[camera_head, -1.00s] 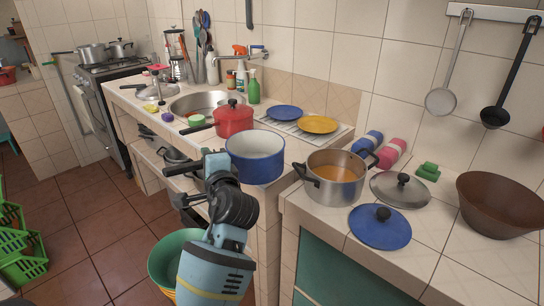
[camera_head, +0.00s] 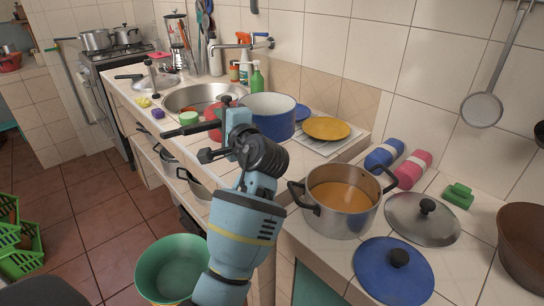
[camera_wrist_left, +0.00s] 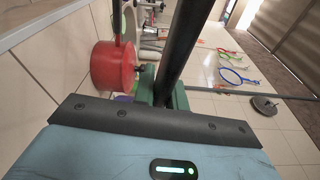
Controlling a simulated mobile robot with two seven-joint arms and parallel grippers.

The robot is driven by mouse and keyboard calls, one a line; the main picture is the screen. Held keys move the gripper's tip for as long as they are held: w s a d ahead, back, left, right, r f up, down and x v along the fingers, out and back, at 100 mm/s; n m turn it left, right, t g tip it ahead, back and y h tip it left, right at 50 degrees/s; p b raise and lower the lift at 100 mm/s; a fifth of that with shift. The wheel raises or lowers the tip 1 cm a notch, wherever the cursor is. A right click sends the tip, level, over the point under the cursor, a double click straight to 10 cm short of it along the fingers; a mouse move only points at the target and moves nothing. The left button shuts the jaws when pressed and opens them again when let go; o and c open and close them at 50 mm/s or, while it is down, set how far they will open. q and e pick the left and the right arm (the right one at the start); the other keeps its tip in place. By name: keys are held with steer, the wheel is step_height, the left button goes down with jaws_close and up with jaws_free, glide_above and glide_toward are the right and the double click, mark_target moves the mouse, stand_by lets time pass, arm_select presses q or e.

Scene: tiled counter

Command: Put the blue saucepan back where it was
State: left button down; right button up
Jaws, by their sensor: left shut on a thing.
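The blue saucepan (camera_head: 267,122), white inside, is upright at the counter's near side, just left of the yellow plate (camera_head: 326,129) and partly in front of the blue plate (camera_head: 302,112). I cannot tell whether its base touches the counter. My left gripper (camera_head: 233,128) is shut on its dark handle (camera_head: 206,156), left of the pan. In the left wrist view a dark bar (camera_wrist_left: 183,50), seemingly this handle, runs up from the gripper. The red saucepan (camera_head: 212,122) is behind the gripper and partly hidden; it also shows in the wrist view (camera_wrist_left: 114,66). My right gripper is out of view.
A steel pot of orange soup (camera_head: 340,197) stands on the right counter (camera_head: 462,287), near a blue lid (camera_head: 393,272) and a steel lid (camera_head: 422,219). The sink (camera_head: 197,96) and tap are behind left. A green bowl (camera_head: 170,268) sits low in front.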

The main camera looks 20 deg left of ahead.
arm_select(q)
steer(key=f, duration=0.4)
steer(key=shift+s+f+b, duration=0.25)
steer(key=shift+f+b, duration=0.05)
steer(key=shift+f, duration=0.1)
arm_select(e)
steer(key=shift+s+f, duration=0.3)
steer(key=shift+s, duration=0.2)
arm_select(q)
steer(key=shift+f, duration=2.5)
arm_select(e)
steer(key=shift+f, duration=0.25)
arm_select(q)
steer(key=shift+f+b, duration=0.2)
steer(key=shift+b, duration=0.1)
steer(key=c, duration=1.4)
jaws_free()
steer(key=shift+c, duration=0.2)
